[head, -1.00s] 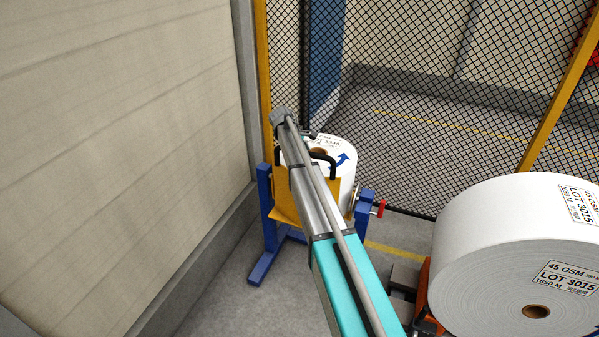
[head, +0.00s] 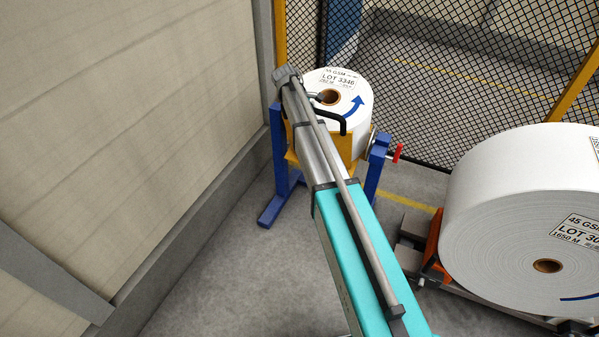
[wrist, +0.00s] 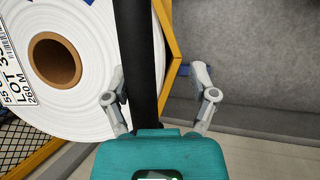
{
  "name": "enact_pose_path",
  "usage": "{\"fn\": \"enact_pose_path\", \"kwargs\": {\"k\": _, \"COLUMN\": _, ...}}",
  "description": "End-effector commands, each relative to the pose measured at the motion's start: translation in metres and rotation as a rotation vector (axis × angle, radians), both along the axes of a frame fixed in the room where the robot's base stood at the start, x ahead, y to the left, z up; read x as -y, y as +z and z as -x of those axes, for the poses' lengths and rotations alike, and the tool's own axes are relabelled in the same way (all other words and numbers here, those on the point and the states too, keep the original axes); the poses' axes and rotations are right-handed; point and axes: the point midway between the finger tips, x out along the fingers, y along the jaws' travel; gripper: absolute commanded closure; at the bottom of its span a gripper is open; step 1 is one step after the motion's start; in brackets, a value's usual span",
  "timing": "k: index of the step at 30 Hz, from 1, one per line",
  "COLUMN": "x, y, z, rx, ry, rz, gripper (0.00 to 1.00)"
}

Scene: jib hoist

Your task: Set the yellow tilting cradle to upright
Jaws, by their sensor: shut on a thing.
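The yellow tilting cradle (head: 291,157) hangs in a blue stand (head: 377,165) near the wall and mesh fence. It holds a white paper roll (head: 357,125) marked LOT 3346, whose face with a brown core and blue arrow leans up and toward me. The exact tilt angle is hard to judge. A black handle (head: 343,125) bends across the roll's front. In the wrist view, my gripper (wrist: 160,82) has one finger on each side of the black handle bar (wrist: 140,60) and is shut on it.
A red-handled pin or lever (head: 397,153) sits on the stand's right side. A large white roll (head: 500,215) marked 45 GSM rests on an orange support (head: 433,246) at right. The beige wall (head: 130,100) is close at left. Floor between is clear.

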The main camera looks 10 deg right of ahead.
Motion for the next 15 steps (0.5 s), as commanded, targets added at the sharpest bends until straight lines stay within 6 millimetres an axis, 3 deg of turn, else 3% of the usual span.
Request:
{"fn": "enact_pose_path", "kwargs": {"k": 1, "x": -0.003, "y": -0.009, "z": 0.006, "rx": -0.002, "ry": 0.000, "rz": -0.001, "gripper": 0.32}}
{"fn": "enact_pose_path", "kwargs": {"k": 15, "x": -0.022, "y": -0.047, "z": 0.032, "rx": 0.027, "ry": -0.001, "rz": 0.020, "gripper": 0.32}}
